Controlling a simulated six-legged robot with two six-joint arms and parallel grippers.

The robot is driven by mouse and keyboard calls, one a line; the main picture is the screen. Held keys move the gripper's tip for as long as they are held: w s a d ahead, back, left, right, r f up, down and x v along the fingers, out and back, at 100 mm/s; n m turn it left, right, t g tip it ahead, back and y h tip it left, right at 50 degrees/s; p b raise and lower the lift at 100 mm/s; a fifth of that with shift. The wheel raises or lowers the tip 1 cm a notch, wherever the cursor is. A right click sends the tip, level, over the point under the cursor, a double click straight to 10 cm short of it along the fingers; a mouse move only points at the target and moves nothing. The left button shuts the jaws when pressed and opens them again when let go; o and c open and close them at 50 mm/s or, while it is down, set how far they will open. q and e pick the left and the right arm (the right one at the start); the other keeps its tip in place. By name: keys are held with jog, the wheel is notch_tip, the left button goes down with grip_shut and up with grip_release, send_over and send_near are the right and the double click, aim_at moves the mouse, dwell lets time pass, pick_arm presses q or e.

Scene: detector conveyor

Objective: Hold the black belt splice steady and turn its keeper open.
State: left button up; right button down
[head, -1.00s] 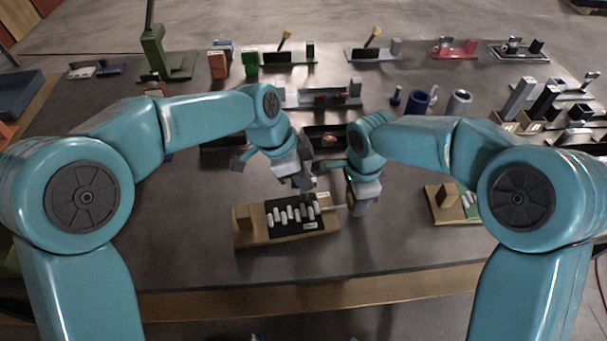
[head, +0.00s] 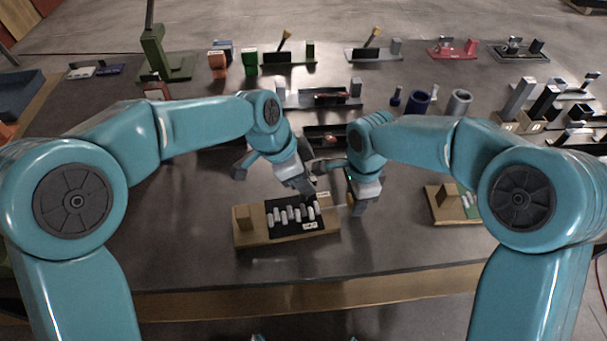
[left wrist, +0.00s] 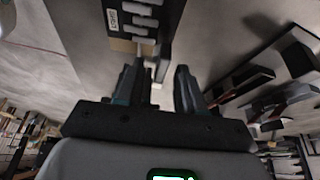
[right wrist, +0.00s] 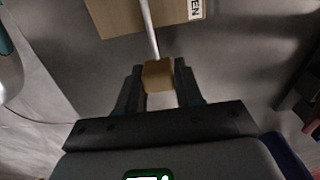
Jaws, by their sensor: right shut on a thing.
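The black belt splice (head: 290,222) is a dark plate with several pale rollers, on a wooden base (head: 250,238) at the table's front middle. It also shows at the top of the left wrist view (left wrist: 168,22). A pale rod (right wrist: 149,30) runs from the base to a small tan block (right wrist: 158,76). My right gripper (right wrist: 160,88) is shut on that block, to the right of the base (head: 359,207). My left gripper (left wrist: 157,82) is open at the far right corner of the splice (head: 311,191). A small pale part (left wrist: 150,50) shows just beyond its fingertips; I cannot tell whether they touch it.
Another wooden base with a green plate (head: 447,203) stands to the right. A black fixture (head: 323,138) lies behind the grippers. Blue and grey cylinders (head: 418,101) and several other fixtures stand farther back. The table front is clear.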

pick_arm(q)
jog(key=shift+r, duration=0.1)
jog(key=v, duration=1.1)
jog(key=shift+a+r, duration=0.25)
jog(key=shift+r, duration=0.1)
jog(key=shift+s, duration=0.1)
pick_arm(e)
jog(key=c, duration=0.7)
grip_release()
jog(key=shift+o, duration=0.2)
